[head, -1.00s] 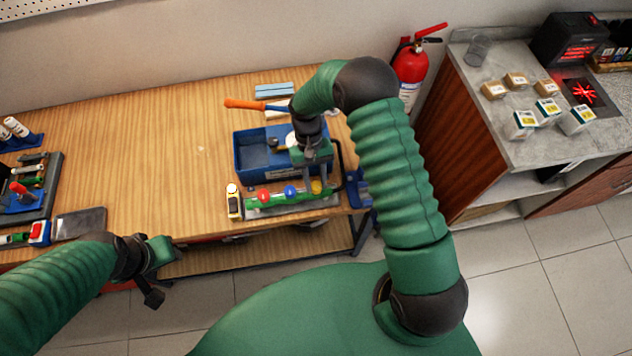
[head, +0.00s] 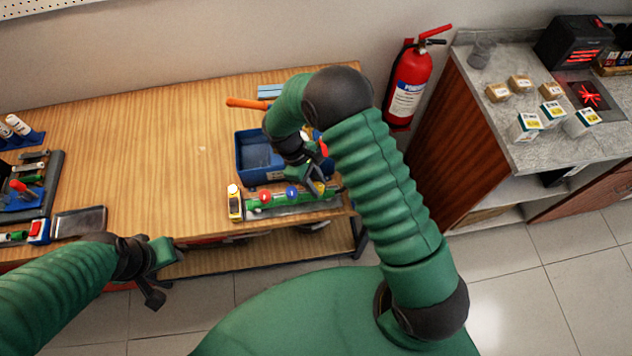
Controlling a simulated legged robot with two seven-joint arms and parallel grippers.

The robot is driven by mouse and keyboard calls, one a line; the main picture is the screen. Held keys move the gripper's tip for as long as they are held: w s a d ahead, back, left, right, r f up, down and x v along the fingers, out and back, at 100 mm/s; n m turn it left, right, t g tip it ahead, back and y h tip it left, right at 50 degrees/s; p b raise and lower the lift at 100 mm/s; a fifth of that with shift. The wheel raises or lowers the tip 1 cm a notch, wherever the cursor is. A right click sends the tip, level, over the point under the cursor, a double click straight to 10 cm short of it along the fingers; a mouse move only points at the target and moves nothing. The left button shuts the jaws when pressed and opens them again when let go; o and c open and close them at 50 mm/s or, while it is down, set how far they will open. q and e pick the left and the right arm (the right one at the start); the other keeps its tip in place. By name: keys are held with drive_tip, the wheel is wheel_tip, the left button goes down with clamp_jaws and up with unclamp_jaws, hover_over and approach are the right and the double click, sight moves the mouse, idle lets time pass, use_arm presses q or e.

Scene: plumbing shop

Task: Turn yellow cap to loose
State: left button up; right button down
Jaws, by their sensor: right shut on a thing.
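A green pipe piece with coloured caps lies on a grey base (head: 300,208) at the front edge of the wooden bench. The red cap (head: 265,197) is at its left and the blue cap (head: 291,193) in its middle. The yellow cap (head: 317,188) is at its right end, mostly hidden by my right gripper (head: 314,186). That gripper reaches down from above and is shut on the yellow cap. How far the cap is turned cannot be seen. My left gripper (head: 162,275) is open and empty in front of the bench.
A blue bin (head: 243,160) stands just behind the pipe piece. A yellow-and-white level (head: 234,203) stands at its left. An orange-handled tool (head: 246,103) lies behind the bin. A tool tray (head: 52,182) is at the far left. The bench middle is clear.

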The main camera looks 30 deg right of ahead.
drive_tip(key=shift+n+t, duration=0.4)
drive_tip(key=shift+n, duration=0.7)
drive_tip(key=c, duration=1.1)
unclamp_jaws()
drive_tip(key=shift+o, duration=0.2)
drive_tip(key=b+v, duration=0.3)
drive_tip(key=v, duration=1.3)
drive_tip(key=shift+w+a+r+h, duration=0.15)
drive_tip(key=shift+a+r+h, duration=0.15)
drive_tip(key=shift+a, duration=0.2)
drive_tip(key=shift+f, duration=0.1)
